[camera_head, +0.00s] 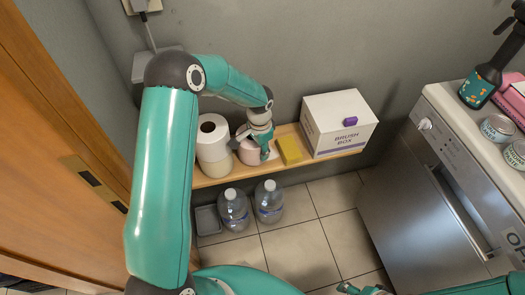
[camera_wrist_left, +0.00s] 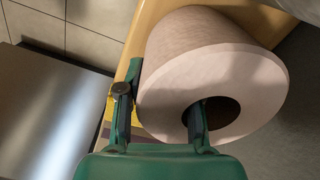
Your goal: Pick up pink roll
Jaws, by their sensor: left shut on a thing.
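The pink roll (camera_head: 248,153) is on the wooden shelf, between a stack of white rolls and a yellow sponge. In the left wrist view the pink roll (camera_wrist_left: 210,60) fills the upper middle, with its dark core hole facing the camera. My left gripper (camera_head: 258,146) reaches down to it from above. In the left wrist view the left gripper (camera_wrist_left: 165,95) has one finger in the core hole and the other against the outside, shut on the roll's wall. At the bottom edge of the head view, what seems to be part of my right gripper (camera_head: 362,288) shows, mostly cut off.
The stacked white rolls (camera_head: 212,140) stand close at the left. The yellow sponge (camera_head: 289,149) and a white brush box (camera_head: 335,128) stand to the right on the shelf (camera_head: 215,180). Two water bottles (camera_head: 269,200) stand on the floor in front. A metal appliance (camera_head: 420,200) is at right.

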